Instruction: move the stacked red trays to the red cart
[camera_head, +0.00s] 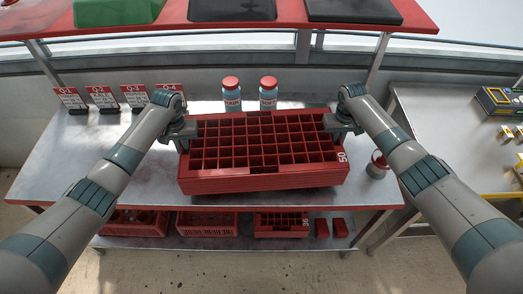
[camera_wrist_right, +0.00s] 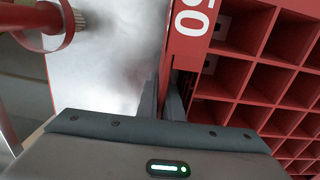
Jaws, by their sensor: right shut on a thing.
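The stacked red trays (camera_head: 262,182) sit in the middle of the metal table, at its front edge in the head view. The top tray has many square cells and a white "50" at its right front corner. My left gripper (camera_head: 182,142) is at the left end of the stack; its fingers are too small to tell if they grip. My right gripper (camera_head: 340,132) is at the right end. In the right wrist view its fingers (camera_wrist_right: 172,105) are shut on the tray wall (camera_wrist_right: 188,40) beside the "50". No red cart can be made out.
Two bottles with red caps (camera_head: 231,95) (camera_head: 268,94) stand behind the trays. Several label cards (camera_head: 103,98) stand at the back left. A red-topped container (camera_head: 378,163) is right of the stack. Red crates (camera_head: 207,223) lie on the lower shelf. Another metal table (camera_head: 440,120) is at the right.

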